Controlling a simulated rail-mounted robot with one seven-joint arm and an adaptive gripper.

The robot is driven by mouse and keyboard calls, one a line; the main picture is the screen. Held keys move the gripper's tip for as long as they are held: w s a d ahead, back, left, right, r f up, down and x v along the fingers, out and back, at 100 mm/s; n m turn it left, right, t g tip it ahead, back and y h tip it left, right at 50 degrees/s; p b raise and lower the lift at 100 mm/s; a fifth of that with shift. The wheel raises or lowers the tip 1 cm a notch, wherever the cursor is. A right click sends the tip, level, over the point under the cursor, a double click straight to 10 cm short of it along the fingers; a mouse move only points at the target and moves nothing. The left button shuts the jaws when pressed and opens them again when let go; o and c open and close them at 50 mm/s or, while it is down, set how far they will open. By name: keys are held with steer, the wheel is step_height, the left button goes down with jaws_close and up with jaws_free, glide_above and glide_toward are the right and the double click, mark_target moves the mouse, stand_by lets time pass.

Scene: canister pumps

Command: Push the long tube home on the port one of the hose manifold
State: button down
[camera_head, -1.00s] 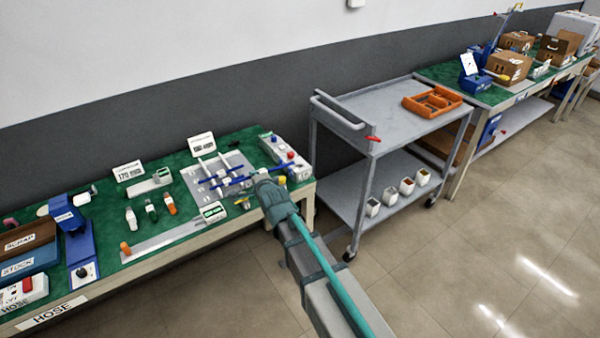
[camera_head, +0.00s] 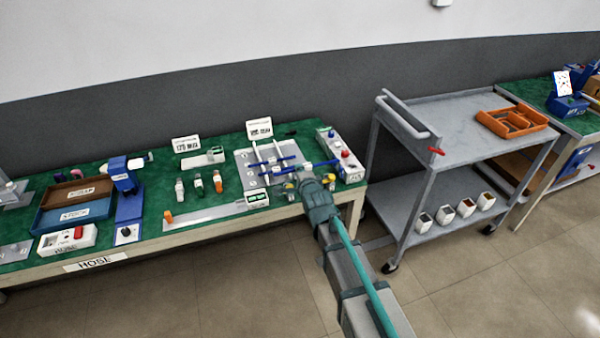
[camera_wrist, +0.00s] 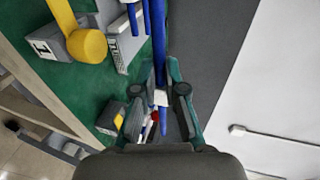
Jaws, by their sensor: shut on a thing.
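The hose manifold (camera_head: 246,170) is a grey plate with pale bars on the bench. Blue tubes lie across it; the long tube (camera_head: 322,164) reaches out to its right. My gripper (camera_head: 304,174) is at the plate's front right edge. In the wrist view the long tube (camera_wrist: 158,40) runs down from the top between the teal fingers of my gripper (camera_wrist: 162,97), which are shut on it. A small white piece (camera_wrist: 160,98) shows between the fingers. The tube's seating on port one is too small to tell in the head view and out of sight in the wrist view.
A grey box with a red knob (camera_head: 345,155) stands right of the manifold. A yellow-knobbed block marked 1 (camera_wrist: 45,46) is close to my gripper. A steel rule (camera_head: 205,214) lies along the bench front. A grey trolley (camera_head: 450,118) stands to the right.

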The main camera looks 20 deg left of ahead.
steer(key=shift+f, duration=0.1)
step_height(320, 180, down, 7)
steer(key=b, duration=0.6)
steer(key=shift+b, duration=0.4)
steer(key=shift+b, duration=0.8)
stand_by(0.6)
steer(key=shift+w+d, duration=0.35)
steer(key=shift+d, duration=0.05)
stand_by(0.9)
steer(key=shift+w+d+b, duration=0.5)
steer(key=shift+d+b, duration=0.05)
steer(key=shift+b, duration=0.1)
stand_by(1.0)
steer(key=c, duration=1.2)
jaws_free()
steer(key=shift+o, duration=0.2)
